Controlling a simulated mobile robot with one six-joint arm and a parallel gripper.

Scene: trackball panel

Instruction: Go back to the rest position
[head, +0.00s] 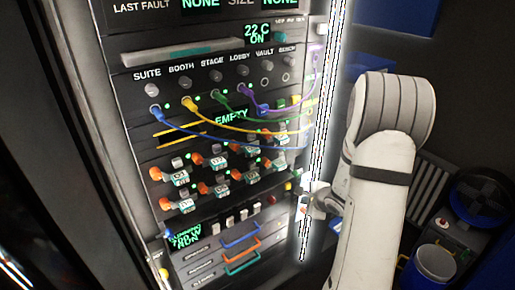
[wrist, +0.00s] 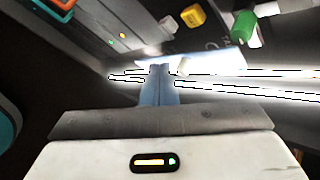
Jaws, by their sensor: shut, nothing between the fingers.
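My gripper (wrist: 160,72) is shut and empty in the wrist view, its two fingers together and pointing at a bright white surface. In the head view my white arm comes in at the right, and the gripper end (head: 318,198) is near the rack's lower right edge, partly hidden by the arm. The rack panel (head: 190,150) fills the left and middle of the head view. I cannot tell whether the fingertips touch anything. No trackball can be made out clearly.
Blue, yellow, green and purple cables (head: 238,125) hang across the panel. A bright vertical light strip (head: 322,110) runs along the rack's right edge, close to my arm. Coloured drawer handles (head: 241,248) stick out low down. A blue bin (head: 428,266) and a fan (head: 480,200) stand at the right.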

